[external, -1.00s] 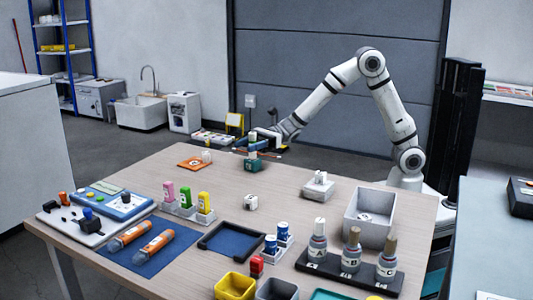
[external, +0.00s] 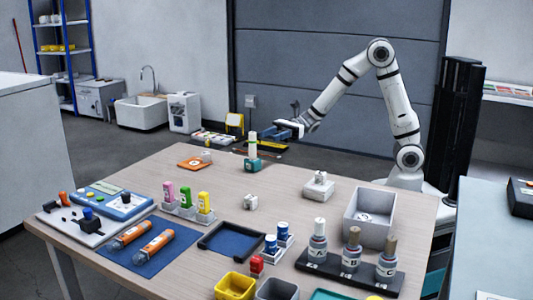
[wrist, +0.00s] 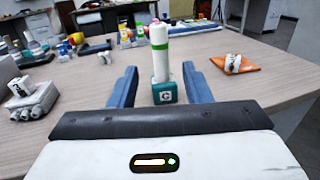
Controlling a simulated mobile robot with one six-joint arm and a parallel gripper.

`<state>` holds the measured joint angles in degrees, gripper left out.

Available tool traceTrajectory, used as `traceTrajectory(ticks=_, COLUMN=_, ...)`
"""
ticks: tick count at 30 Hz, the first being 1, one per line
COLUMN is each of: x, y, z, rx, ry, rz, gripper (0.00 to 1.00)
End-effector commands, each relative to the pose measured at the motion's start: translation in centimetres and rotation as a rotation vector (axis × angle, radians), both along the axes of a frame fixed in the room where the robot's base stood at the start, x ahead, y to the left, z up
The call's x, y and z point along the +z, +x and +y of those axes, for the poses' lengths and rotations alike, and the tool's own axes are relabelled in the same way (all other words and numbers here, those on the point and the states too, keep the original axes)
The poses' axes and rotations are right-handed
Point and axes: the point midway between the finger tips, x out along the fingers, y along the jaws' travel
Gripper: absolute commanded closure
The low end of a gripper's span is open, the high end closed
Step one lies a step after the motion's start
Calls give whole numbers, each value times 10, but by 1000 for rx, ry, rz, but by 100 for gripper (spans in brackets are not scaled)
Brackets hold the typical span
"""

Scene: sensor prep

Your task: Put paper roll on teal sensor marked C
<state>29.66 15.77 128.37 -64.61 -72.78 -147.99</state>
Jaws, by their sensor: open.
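The paper roll (external: 252,146) is a white upright cylinder with a green band near its top in the wrist view (wrist: 159,58). It stands on the teal sensor (external: 252,165), a small block whose face shows a C in the wrist view (wrist: 165,94). My gripper (external: 284,129) is open, up and to the right of the roll in the external view. In the wrist view, its blue fingers (wrist: 159,68) appear on either side of the roll, with visible gaps. The roll's underside is hidden.
An orange pad (external: 190,163) with a small white item lies left of the sensor. A small white block (external: 250,202) and a white holder (external: 318,188) stand nearer. A grey bin (external: 383,232) and labelled bottles (external: 351,250) stand at the right front. Table around the sensor is clear.

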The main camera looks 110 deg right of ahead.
Motion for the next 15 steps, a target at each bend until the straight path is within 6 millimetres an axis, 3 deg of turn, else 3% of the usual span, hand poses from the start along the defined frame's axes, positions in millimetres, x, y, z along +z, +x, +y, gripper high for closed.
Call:
traceTrajectory(ticks=5, x=0, y=4, z=0, rx=-54, ry=60, rz=75, gripper=56)
traceTrajectory(ticks=8, x=-1, y=9, z=-2, rx=-171, ry=197, rz=215, gripper=56)
traceTrajectory(ticks=11, x=-6, y=8, z=-6, rx=-352, ry=420, rz=394, gripper=56)
traceTrajectory(ticks=15, x=-16, y=-10, z=-11, rx=-640, ry=812, rz=611, gripper=56)
